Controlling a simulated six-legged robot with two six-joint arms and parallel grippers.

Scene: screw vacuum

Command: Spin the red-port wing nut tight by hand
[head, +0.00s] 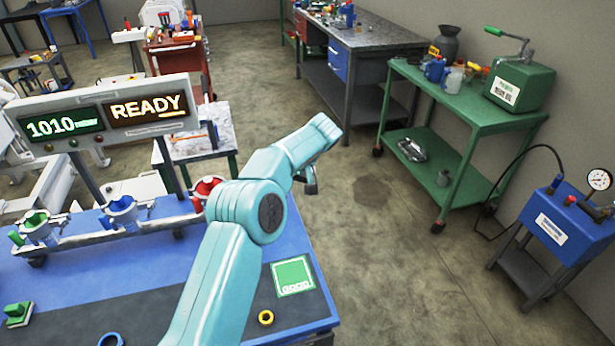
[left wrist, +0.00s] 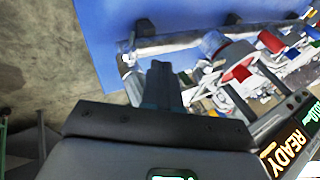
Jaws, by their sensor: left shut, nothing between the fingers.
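The red port (head: 207,188) stands at the right end of the rail, its right side partly hidden by my arm. A small red piece, likely its wing nut (head: 197,205), shows low on its left. In the left wrist view, red parts of a fitting (left wrist: 238,73) lie to the right of the fingers; I cannot tell which is the nut. My left gripper (head: 311,189) hangs beyond the table's right edge, to the right of the red port. In the wrist view the fingers (left wrist: 161,84) are together, empty and apart from the red parts. My right gripper is not in view.
The green port (head: 37,222) and blue port (head: 120,208) share the rail. A display (head: 105,117) reading READY stands behind it.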

